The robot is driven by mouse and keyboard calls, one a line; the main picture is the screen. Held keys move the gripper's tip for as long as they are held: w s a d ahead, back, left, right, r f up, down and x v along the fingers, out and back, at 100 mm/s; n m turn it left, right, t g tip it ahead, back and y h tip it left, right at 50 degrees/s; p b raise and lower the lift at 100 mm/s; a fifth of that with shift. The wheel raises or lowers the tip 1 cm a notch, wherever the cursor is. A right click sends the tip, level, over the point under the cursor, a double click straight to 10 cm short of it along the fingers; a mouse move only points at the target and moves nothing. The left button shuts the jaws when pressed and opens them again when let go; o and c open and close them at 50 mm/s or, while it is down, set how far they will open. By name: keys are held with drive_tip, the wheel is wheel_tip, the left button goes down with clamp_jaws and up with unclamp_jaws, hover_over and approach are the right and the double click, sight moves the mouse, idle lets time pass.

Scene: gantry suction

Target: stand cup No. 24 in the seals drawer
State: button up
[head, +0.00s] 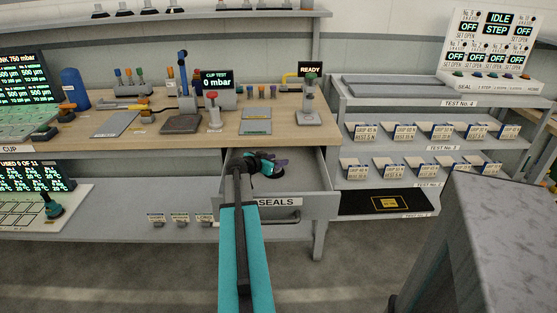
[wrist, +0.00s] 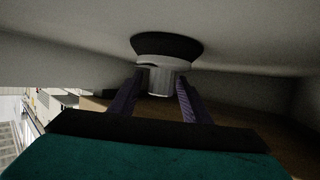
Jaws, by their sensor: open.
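The seals drawer (head: 315,205), labelled SEALS, is pulled out under the bench. My gripper (head: 280,163) is inside it, low over the drawer floor. In the wrist view my gripper (wrist: 160,85) is open, its two purple fingers on either side of a suction cup (wrist: 167,48). The cup has a wide black lip and a silver stem pointing back between the fingers. The lip appears to rest on the pale drawer floor (wrist: 255,40). A small gap shows beside the left finger; whether the right finger touches the stem I cannot tell. The cup's number is not visible.
The drawer walls stand close around my gripper. Above it, the bench (head: 150,128) carries a CUP TEST display (head: 217,82) and a READY station (head: 310,100). A rack of labelled boxes (head: 405,130) stands on the right.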

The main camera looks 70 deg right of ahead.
drive_tip(key=b+v, duration=0.1)
drive_tip(key=v, duration=0.9)
drive_tip(key=shift+a, duration=0.15)
drive_tip(key=shift+r, duration=0.1)
idle(0.5)
drive_tip(key=shift+r, duration=0.1)
